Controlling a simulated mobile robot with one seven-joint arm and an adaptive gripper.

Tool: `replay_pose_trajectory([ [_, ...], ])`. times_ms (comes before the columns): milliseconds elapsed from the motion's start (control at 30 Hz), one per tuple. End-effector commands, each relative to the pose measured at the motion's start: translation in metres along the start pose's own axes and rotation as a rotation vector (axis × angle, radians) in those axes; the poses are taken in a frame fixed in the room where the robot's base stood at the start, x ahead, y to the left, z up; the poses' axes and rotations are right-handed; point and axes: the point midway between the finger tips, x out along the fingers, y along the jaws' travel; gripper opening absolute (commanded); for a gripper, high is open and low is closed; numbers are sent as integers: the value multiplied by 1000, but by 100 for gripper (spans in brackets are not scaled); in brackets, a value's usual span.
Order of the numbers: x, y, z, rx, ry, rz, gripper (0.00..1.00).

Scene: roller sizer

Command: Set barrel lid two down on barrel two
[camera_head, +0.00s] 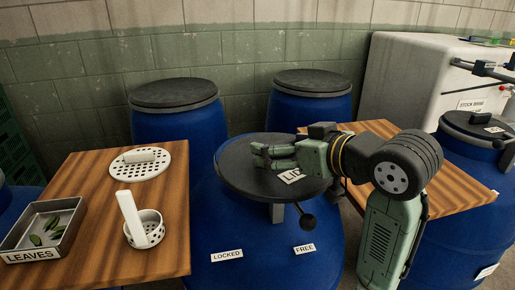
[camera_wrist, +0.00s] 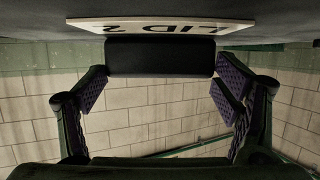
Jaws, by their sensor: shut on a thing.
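Barrel lid two (camera_head: 238,182) is a dark round lid with a white label, readable as "LID 2" in the wrist view (camera_wrist: 160,26). It is over the front blue barrel (camera_head: 265,232), which I take as barrel two. I cannot tell whether it touches the rim. My gripper (camera_head: 258,155) reaches in from the right above the lid. In the wrist view its purple-padded fingers (camera_wrist: 162,88) are on either side of the lid's black handle (camera_wrist: 160,57), and it is shut on it. The barrel's rim is hidden under the lid. A dark lever with a ball knob (camera_head: 307,222) shows below the lid.
LOCKED (camera_head: 227,256) and FREE (camera_head: 304,249) labels are on the front barrel. Two lidded barrels (camera_head: 175,95) (camera_head: 311,93) stand behind. A wooden table (camera_head: 85,180) at left holds a leaf tray (camera_head: 72,249), a perforated disc (camera_head: 125,172) and a perforated cup (camera_head: 152,240). Another tabletop (camera_head: 462,190) is at right.

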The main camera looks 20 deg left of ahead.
Motion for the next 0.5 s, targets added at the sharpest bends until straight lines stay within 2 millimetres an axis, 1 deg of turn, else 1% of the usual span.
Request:
replay_pose_trajectory([
  [67,11,4,-4,2,0,-3,42],
  [167,32,14,-11,4,-2,-5,42],
  [300,66,30,-19,3,-3,-4,42],
  [500,110,51,-31,1,-2,-3,42],
])
